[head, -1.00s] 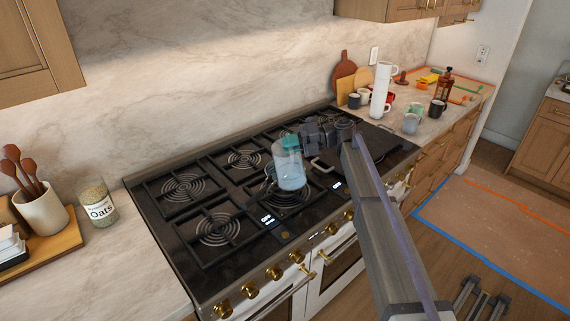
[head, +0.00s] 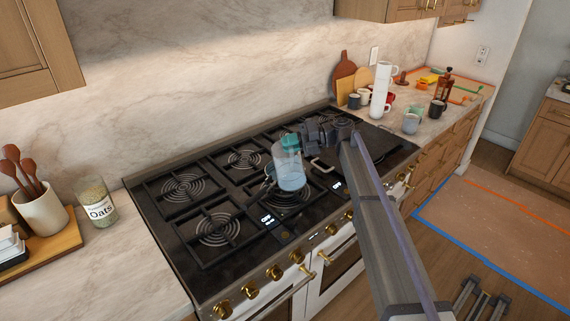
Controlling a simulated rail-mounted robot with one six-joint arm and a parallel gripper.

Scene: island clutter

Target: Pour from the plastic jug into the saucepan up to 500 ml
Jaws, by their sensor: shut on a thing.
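The clear plastic jug (head: 288,174), with a teal part at its top and pale liquid inside, is above the front middle burner of the black stove. It looks close to upright. My gripper (head: 302,143) is shut on the jug near its top, coming from the right; the fingertips are small and partly hidden. I cannot clearly make out the saucepan. Dark shapes show beside and below the jug, and a light looped handle (head: 321,165) shows to its right, but I cannot tell what it belongs to. No stream of liquid is visible.
The stove (head: 180,250) has black grates and brass knobs. An oats jar (head: 97,202) and a utensil crock (head: 42,208) stand on the left counter. Stacked white cups (head: 380,90), several mugs and a French press (head: 444,84) crowd the right counter.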

